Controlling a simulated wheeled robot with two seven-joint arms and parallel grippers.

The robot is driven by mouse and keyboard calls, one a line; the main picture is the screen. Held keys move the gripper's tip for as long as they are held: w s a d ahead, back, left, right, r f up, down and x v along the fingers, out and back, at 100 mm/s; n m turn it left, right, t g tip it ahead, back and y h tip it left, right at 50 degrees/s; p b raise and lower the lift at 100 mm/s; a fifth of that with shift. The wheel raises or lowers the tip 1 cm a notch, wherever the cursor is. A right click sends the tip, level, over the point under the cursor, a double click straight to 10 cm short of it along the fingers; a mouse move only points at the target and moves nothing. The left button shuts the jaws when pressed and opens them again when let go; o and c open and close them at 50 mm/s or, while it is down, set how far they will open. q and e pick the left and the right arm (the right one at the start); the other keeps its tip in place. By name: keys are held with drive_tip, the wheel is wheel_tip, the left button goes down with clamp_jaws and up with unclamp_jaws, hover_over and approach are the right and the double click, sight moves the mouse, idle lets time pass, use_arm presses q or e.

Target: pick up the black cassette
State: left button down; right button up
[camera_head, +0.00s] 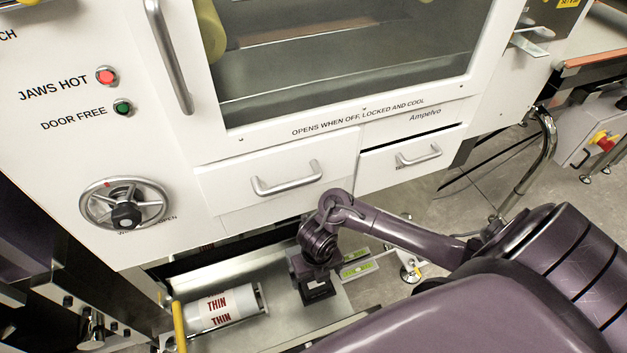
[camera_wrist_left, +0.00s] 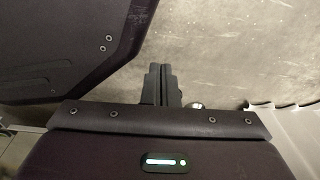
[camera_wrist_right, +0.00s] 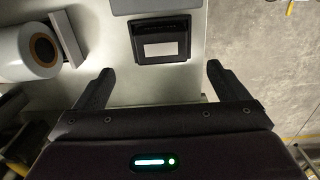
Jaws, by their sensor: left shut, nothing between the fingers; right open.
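The black cassette (camera_wrist_right: 162,40) is a dark box with a pale label, lying on a light metal shelf in the right wrist view. My right gripper (camera_wrist_right: 159,69) is open, its two fingers spread wide to either side of the cassette's line. The cassette is ahead of the fingertips, and nothing is between them. In the head view my right wrist hangs over the shelf, and the dark shapes below it are hard to tell apart. My left gripper (camera_wrist_left: 160,68) is shut and empty, over bare grey floor. It is not seen in the head view.
A white roll marked THIN (camera_head: 222,306) lies left of my right wrist. Yellow-green labels (camera_head: 356,264) are to its right. The white machine cabinet with drawer handles (camera_head: 287,180) overhangs the shelf (camera_head: 285,328). A yellow bar (camera_head: 179,326) stands at the shelf's left end.

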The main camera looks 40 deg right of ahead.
sight(316, 286)
wheel_tip(316, 286, down, 2)
drive_tip(key=shift+d+f, duration=0.1)
drive_tip(key=f+b, duration=0.2)
drive_tip(key=f, duration=0.2)
drive_tip(key=shift+w+f+b, duration=0.15)
drive_tip(key=shift+w+b, duration=0.05)
drive_tip(key=shift+b, duration=0.1)
drive_tip(key=shift+f, duration=0.45)
use_arm(q)
drive_tip(key=w+d+r, duration=0.1)
drive_tip(key=w+r, duration=0.1)
drive_tip(key=w, duration=0.4)
drive_tip(key=shift+w+d+r, duration=0.15)
drive_tip(key=shift+r, duration=0.1)
use_arm(e)
drive_tip(key=c, duration=1.1)
